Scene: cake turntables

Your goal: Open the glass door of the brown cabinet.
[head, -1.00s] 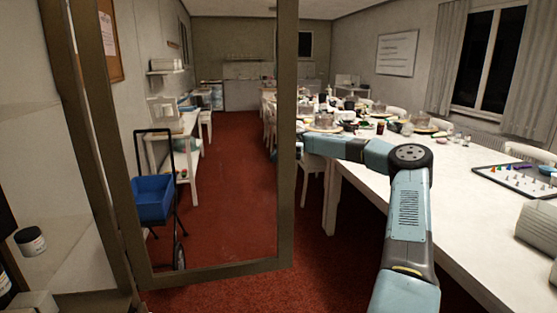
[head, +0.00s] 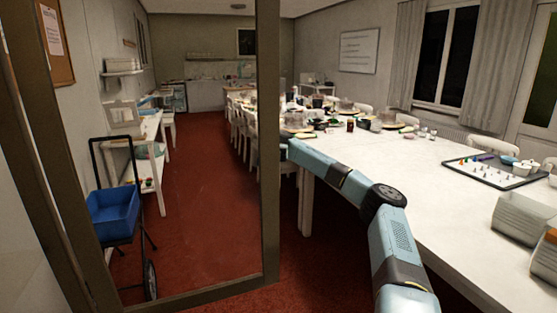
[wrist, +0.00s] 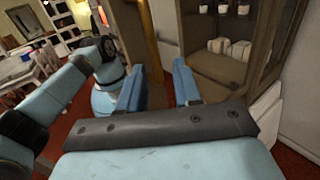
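The brown-framed glass door (head: 269,150) stands open across the left half of the head view, and the room shows through its pane. My arm reaches to the right upright of its frame; my gripper itself is not visible there. In the wrist view my gripper (wrist: 160,72) is open, its two blue fingers apart with nothing clearly held. A narrow brown, yellowish upright shows beyond the gap; I cannot tell whether it is the door's edge or whether a finger touches it. The brown cabinet (wrist: 262,75) is to the right, its shelves visible.
A long white table (head: 400,185) with dishes, a game board (head: 497,172) and stacked white boxes (head: 522,225) fills the right side. A blue cart (head: 114,212) shows through the glass. Red carpet (head: 200,230) lies clear between the cart and the table.

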